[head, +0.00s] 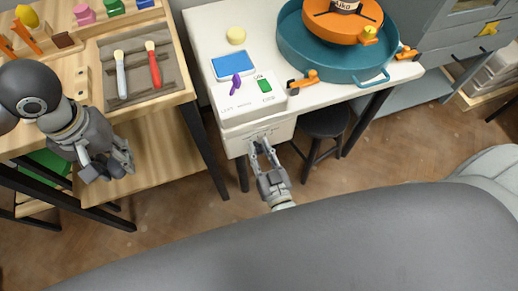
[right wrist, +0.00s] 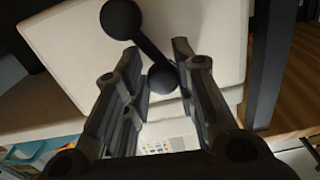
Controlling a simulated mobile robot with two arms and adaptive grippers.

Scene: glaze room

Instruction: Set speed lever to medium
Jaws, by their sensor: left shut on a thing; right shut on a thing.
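The speed lever (right wrist: 142,48) is a black rod with a ball at each end on a pale panel in the right wrist view. It leans, upper ball left and lower ball right. My right gripper (right wrist: 158,72) is shut on the lower ball, which sits between its fingers. In the head view my right gripper (head: 261,142) is at the front of the white control box (head: 240,138); I cannot make out the lever there. My left gripper (head: 108,166) hangs in front of the wooden bench, far from the lever. What it holds I cannot make out.
On the box top are a blue panel (head: 235,66), a purple piece (head: 236,86) and a green button (head: 264,86). A teal basin (head: 330,62) with an orange disc stands right. A dark stool (head: 326,122) is below. Two brushes lie on the wooden bench (head: 185,95).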

